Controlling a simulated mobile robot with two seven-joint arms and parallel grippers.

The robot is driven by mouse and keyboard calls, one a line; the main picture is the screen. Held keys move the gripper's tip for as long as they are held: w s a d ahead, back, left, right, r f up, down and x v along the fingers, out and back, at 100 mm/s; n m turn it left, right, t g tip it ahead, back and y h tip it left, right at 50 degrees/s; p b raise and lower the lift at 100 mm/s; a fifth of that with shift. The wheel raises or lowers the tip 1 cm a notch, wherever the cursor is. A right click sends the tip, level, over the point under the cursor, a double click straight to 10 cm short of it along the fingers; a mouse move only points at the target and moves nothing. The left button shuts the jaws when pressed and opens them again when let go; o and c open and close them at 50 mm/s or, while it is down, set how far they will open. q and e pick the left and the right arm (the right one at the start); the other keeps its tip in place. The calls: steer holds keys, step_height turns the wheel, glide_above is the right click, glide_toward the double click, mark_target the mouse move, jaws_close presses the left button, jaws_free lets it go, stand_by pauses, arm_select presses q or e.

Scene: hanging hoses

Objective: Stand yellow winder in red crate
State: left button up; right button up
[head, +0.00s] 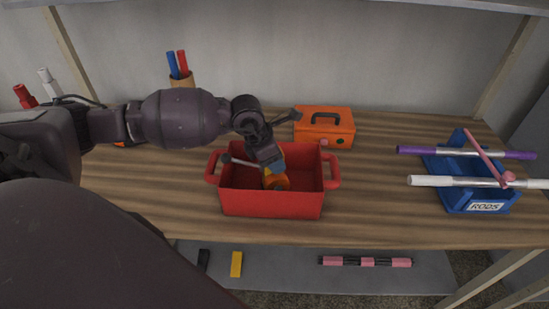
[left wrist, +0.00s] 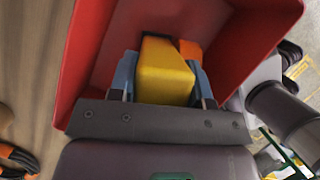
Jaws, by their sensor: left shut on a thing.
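The red crate (head: 272,204) stands on the wooden shelf, open at the top, with a handle at each end. My left gripper (head: 274,163) reaches down into it from the left. It is shut on the yellow winder (head: 275,181), which shows yellow and orange inside the crate. In the left wrist view the winder's yellow block (left wrist: 164,78) lies between the two blue-grey fingers (left wrist: 163,82), within the crate's red walls (left wrist: 92,50). The winder's lower end is hidden, so I cannot tell whether it touches the crate floor. My right gripper is not in view.
An orange toolbox (head: 324,126) stands just behind the crate. A blue rods holder (head: 460,196) with purple, white and pink rods is at the right. A cup (head: 182,79) with blue and red sticks is at the back. Shelf between crate and rods is clear.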

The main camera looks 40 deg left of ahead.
arm_select(q)
steer(key=shift+f, duration=0.45)
stand_by(0.6)
steer(key=o, duration=1.2)
steer(key=v, duration=1)
steer(key=shift+r, duration=0.4)
